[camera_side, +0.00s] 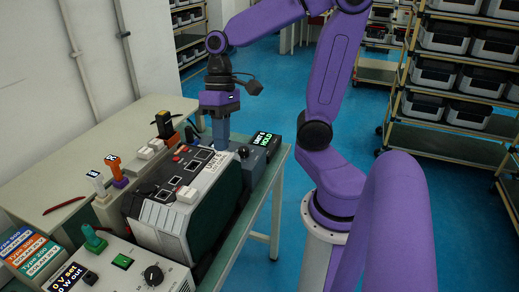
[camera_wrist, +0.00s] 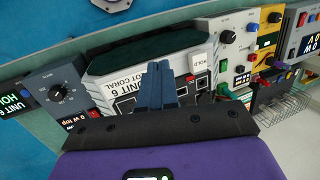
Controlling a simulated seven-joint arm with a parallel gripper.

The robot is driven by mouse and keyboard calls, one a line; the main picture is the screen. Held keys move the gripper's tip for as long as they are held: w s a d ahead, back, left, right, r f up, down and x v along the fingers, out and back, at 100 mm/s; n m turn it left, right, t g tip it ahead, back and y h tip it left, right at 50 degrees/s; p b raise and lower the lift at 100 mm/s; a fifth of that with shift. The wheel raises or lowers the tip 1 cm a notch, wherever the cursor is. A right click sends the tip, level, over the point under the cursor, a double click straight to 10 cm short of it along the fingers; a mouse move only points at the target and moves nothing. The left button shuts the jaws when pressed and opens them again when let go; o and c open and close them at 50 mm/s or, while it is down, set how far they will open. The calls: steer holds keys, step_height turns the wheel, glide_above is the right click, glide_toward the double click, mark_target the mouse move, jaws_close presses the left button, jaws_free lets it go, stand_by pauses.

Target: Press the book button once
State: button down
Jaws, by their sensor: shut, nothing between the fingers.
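My gripper (camera_side: 221,146) points straight down at the far end of the dark-topped unit. Its two blue-grey fingers are together and empty, and they also show in the wrist view (camera_wrist: 161,66) over the unit's white panel. A white key marked HOLD (camera_wrist: 199,61) is beside the fingers in the wrist view. A white key (camera_side: 187,194) sits at the panel's near end in the side view. I cannot read any label saying "book". Whether the fingertips touch anything cannot be told.
A grey dial box (camera_wrist: 58,91) and a black display with green text (camera_side: 263,140) stand at the bench's far end. A control box with a green lever (camera_side: 95,240) is nearest the side camera. Orange and white levers (camera_side: 116,168) stand left. Shelves (camera_side: 450,90) are behind.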

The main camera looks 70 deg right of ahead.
steer(key=w+d+m+t+y, duration=0.2)
steer(key=w+d+m+t, duration=0.45)
steer(key=d+m, duration=0.75)
steer(key=s+d+m+t+h, duration=0.2)
steer(key=d+m, duration=0.3)
steer(key=d, duration=0.5)
steer(key=s+d+m+t+h, duration=0.15)
steer(key=d+m, duration=0.35)
steer(key=d, duration=0.6)
step_height(320, 180, down, 14)
steer(key=shift+w+r, duration=0.2)
steer(key=shift+r, duration=0.05)
steer(key=shift+f+m, duration=0.15)
steer(key=shift+m, duration=0.15)
steer(key=shift+f, duration=4.2)
steer(key=shift+f, duration=0.1)
